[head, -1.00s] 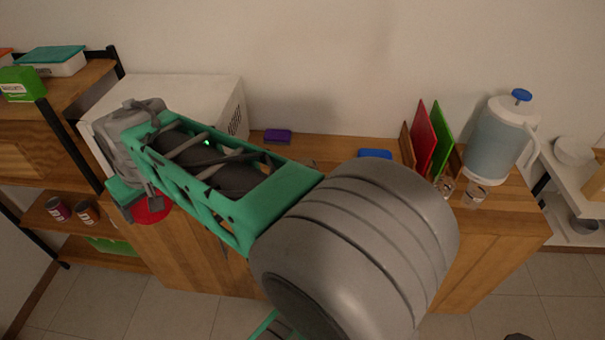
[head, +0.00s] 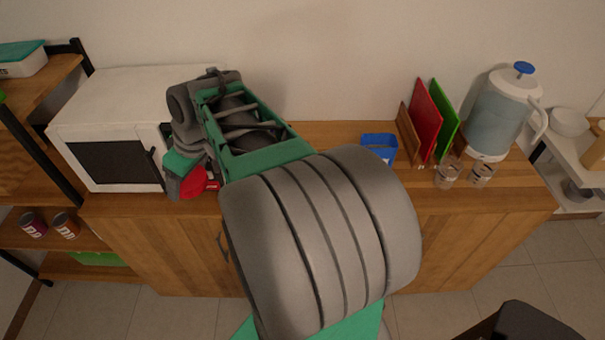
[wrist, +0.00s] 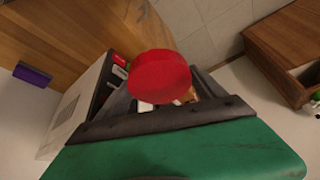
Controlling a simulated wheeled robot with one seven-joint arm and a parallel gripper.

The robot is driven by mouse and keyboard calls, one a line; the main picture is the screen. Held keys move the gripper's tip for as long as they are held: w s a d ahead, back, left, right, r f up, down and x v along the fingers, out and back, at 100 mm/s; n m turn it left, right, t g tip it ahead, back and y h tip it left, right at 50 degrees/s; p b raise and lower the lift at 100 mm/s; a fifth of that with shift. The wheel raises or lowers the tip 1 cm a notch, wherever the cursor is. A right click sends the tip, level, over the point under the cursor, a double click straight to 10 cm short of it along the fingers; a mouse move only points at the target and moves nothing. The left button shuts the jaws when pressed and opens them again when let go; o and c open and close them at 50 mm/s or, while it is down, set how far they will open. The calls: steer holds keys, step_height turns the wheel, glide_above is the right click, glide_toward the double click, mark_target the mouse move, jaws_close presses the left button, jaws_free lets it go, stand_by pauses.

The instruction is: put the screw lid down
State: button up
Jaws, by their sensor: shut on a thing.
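The round red screw lid (head: 193,183) is in my gripper (head: 183,169), at the right side of the microwave. It appears near the front edge of the wooden counter top (head: 285,203); its height over it is hard to tell. In the wrist view the lid (wrist: 160,77) sits at the tips of my gripper's dark fingers (wrist: 150,106). My gripper is shut on the lid. My own arm hides the middle of the counter in the head view.
The white microwave (head: 104,164) stands just left of the lid. A blue container (head: 380,147), red board (head: 424,120), green board (head: 446,121), two glass jars (head: 447,173) and a water dispenser (head: 500,118) stand on the right. A purple block (wrist: 32,74) shows in the wrist view.

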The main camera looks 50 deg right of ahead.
steer(key=s+d+f+n+y+b, duration=0.1)
steer(key=s+d+f+n+b, duration=0.3)
steer(key=s+d+f, duration=0.65)
steer(key=shift+g, duration=0.3)
steer(key=w+d+f+p, duration=0.1)
steer(key=w+d+f, duration=0.1)
steer(key=w+d, duration=0.1)
steer(key=w+d+f+p, duration=0.1)
steer(key=w+d+f, duration=0.2)
steer(key=w+d, duration=0.1)
steer(key=w+d+f+p, duration=0.1)
steer(key=w+d+f, duration=0.1)
steer(key=w+d, duration=0.1)
steer(key=shift+w+d+f, duration=0.25)
steer(key=shift+d+f, duration=0.05)
steer(key=shift+f, duration=0.05)
step_height(320, 180, down, 3)
steer(key=shift+r+p, duration=0.2)
steer(key=shift+p, duration=0.4)
steer(key=shift+f+b, duration=0.45)
steer(key=shift+f, duration=0.15)
steer(key=o, duration=1.2)
steer(key=shift+o, duration=0.3)
steer(key=shift+a, duration=0.1)
